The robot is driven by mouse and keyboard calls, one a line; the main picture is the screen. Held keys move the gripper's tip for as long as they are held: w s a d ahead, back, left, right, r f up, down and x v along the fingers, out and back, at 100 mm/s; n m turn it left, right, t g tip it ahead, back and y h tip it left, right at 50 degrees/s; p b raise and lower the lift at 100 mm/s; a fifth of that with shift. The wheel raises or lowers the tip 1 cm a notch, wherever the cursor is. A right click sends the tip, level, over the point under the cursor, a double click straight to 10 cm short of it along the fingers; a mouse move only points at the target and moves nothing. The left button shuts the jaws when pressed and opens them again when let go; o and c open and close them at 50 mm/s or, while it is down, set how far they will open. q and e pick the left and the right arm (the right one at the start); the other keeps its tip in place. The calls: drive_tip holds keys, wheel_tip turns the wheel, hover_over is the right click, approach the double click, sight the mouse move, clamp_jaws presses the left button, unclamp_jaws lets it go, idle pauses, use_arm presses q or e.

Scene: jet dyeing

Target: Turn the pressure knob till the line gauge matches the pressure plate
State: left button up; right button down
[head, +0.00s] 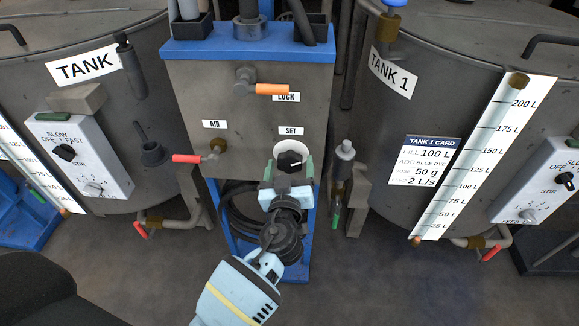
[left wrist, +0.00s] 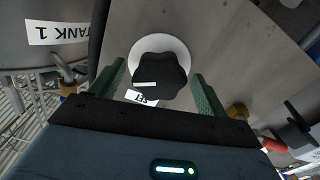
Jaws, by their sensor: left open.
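The pressure knob (head: 290,161) is black and lobed with a white pointer mark. It sits on a white disc under the SET label (head: 291,131) on the grey panel. In the left wrist view the knob (left wrist: 160,78) lies between the two green fingers of my left gripper (left wrist: 158,72). The fingers stand apart on either side, with a gap to the knob. In the head view my left gripper (head: 288,169) is at the knob from below. I cannot make out a line gauge or pressure plate. My right gripper is not in view.
An orange-handled LOCK lever (head: 272,89) sits above the knob. A red-handled AIR valve (head: 187,158) is to its left. A grey capped fitting (head: 344,150) stands close on the right. Tanks flank the panel; the Tank 1 card (head: 425,160) hangs on the right one.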

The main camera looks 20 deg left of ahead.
use_arm(q)
drive_tip(key=c, duration=1)
